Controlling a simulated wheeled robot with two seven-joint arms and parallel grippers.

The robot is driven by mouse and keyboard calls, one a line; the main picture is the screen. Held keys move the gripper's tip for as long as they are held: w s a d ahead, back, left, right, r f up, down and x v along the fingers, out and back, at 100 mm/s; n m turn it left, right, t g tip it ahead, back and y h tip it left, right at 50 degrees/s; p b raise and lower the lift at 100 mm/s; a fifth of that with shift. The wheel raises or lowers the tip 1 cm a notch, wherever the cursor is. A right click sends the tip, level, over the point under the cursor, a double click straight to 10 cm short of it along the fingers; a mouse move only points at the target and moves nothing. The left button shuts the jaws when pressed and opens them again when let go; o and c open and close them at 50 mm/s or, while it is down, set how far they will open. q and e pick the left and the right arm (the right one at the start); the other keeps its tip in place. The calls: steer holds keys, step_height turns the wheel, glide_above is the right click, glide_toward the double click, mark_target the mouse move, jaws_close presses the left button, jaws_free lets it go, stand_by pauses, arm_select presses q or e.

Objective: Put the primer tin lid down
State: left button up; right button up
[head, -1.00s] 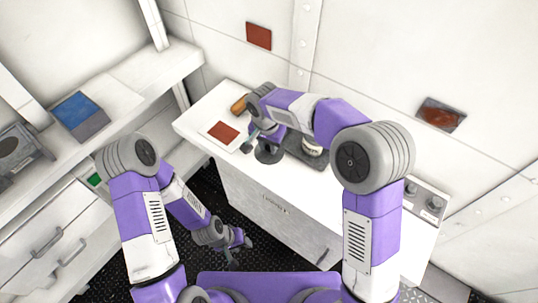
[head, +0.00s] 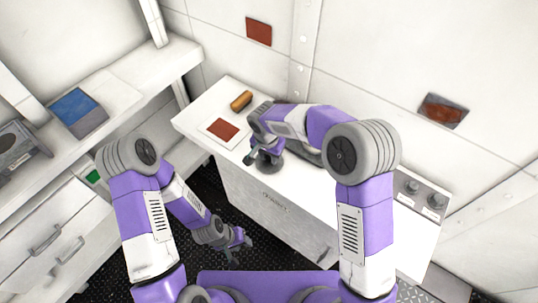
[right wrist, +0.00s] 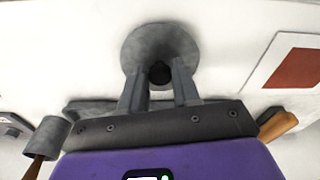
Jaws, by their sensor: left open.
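The primer tin lid is a round grey disc with a black knob. In the head view the lid (head: 268,169) is at the front left part of the white worktop, partly under my right gripper (head: 260,155). In the right wrist view the lid (right wrist: 160,42) is just beyond the fingers, and its knob sits between the fingertips of my right gripper (right wrist: 160,75), filling the gap. I cannot tell whether the disc touches the worktop. My left gripper (head: 240,246) is open and empty, low in front of the cabinet. The tin is hidden behind my right arm.
On the worktop (head: 215,97) lie an orange-brown roll (head: 241,100) and a white card with a red square (head: 222,131). A dark tray (head: 304,150) is partly behind my right arm. A grey cylinder with a wooden handle (right wrist: 46,138) shows in the wrist view. A knobbed panel (head: 422,195) is at right.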

mark_target(267, 165)
steer(key=o, duration=0.3)
steer(key=shift+r+p, duration=0.3)
step_height(267, 165, up, 12)
steer(key=s+p, duration=0.1)
steer(key=shift+s+a+f, duration=0.15)
steer(key=shift+s+a, duration=0.05)
steer(key=shift+a, duration=0.1)
stand_by(0.3)
